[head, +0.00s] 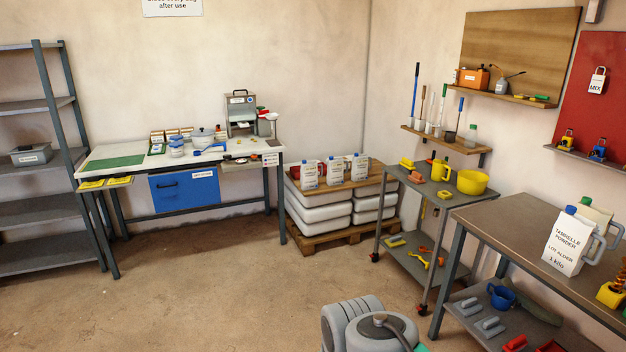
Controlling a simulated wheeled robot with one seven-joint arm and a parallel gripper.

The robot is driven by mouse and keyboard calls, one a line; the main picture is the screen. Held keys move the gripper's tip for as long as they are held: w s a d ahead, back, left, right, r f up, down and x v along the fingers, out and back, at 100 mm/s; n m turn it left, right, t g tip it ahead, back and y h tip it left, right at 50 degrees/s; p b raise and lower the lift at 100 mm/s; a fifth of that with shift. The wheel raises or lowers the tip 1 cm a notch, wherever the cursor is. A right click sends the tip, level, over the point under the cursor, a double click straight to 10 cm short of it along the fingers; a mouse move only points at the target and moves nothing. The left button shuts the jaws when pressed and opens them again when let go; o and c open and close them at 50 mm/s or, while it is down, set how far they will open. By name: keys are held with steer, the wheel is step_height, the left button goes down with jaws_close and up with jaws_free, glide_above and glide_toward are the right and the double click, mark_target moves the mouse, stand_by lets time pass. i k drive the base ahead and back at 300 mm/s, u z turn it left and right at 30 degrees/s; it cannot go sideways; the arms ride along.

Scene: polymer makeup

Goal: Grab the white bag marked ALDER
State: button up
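A white bag (562,246) stands upright on the brown-topped workbench at the right. Its front label reads TABRELLE POWDER, LOT ALDER, 1 kilo. A blue cap shows at its top, and a grey handle shows at its right, though I cannot tell whether the handle belongs to it. A pale container (597,214) with a green cap is partly hidden behind it. Similar white containers (334,171) stand on the wooden board over the pallet; their labels are too small to read. My gripper is not visible; grey rounded parts of my arm show at the bottom.
The workbench (497,222) is bare left of the bag; a yellow item (612,293) sits near its right edge. A grey cart (470,196) with a yellow bowl (472,182) stands behind it. The floor (215,290) in the middle is clear.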

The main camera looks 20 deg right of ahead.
mark_target(573, 236)
steer(key=z, duration=0.6)
steer(key=i, duration=0.65)
steer(key=z, duration=0.95)
steer(key=i, duration=1.55)
steer(key=z, duration=0.1)
